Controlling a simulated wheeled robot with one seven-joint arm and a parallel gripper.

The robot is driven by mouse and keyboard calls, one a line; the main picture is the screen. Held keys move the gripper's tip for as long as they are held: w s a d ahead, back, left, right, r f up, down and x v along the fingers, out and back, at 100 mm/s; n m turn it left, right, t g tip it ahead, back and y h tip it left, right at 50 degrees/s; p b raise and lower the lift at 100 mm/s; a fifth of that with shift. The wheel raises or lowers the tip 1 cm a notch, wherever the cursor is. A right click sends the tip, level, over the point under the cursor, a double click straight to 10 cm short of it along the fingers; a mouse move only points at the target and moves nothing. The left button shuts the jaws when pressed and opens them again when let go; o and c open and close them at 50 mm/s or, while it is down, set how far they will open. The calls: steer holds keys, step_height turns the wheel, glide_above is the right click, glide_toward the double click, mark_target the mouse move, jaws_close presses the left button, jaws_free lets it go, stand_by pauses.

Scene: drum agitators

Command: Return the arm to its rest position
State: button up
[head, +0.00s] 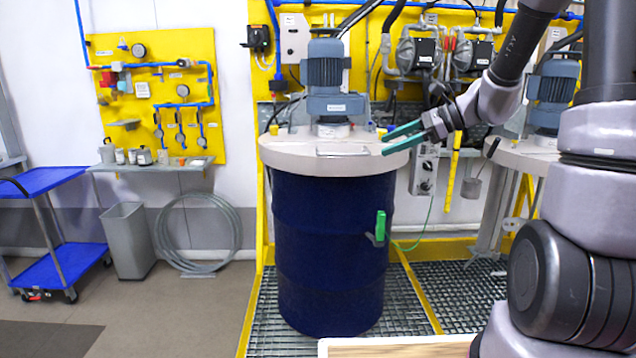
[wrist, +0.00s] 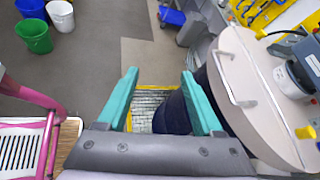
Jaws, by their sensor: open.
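My arm reaches in from the right in the head view. My gripper (head: 392,138) has green fingers and is at the front right edge of the drum lid, as seen from the head. In the wrist view my gripper (wrist: 160,95) has its two fingers spread wide with nothing between them. The dark blue drum (head: 325,245) stands upright on a grating. Its pale lid (head: 320,165) carries a handle and a grey-blue motor (head: 325,78). In the wrist view the lid (wrist: 245,70) is right of the fingers.
A second motor (head: 553,92) and lid stand behind my arm at the right. A blue cart (head: 75,265), a grey bin (head: 128,240) and a coiled hose (head: 197,235) are at the left. Green (wrist: 36,40) and white buckets are on the floor. A pink frame (wrist: 45,120) is at lower left.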

steer(key=s+d+r+n+t+h, duration=0.1)
steer(key=s+d+r+n+h, duration=0.1)
steer(key=s, duration=0.4)
steer(key=s+d+r+n+t+h, duration=0.1)
steer(key=s+d+r+n+h, duration=0.1)
steer(key=s+n, duration=0.5)
steer(key=s+d+r+n+t+h, duration=0.1)
steer(key=s+d+r+n+h, duration=0.2)
steer(key=s+r+n+h, duration=0.1)
steer(key=s+n+h, duration=0.1)
steer(key=s, duration=0.1)
steer(key=shift+s+r+h, duration=0.35)
steer(key=shift+s+h, duration=0.05)
stand_by(0.4)
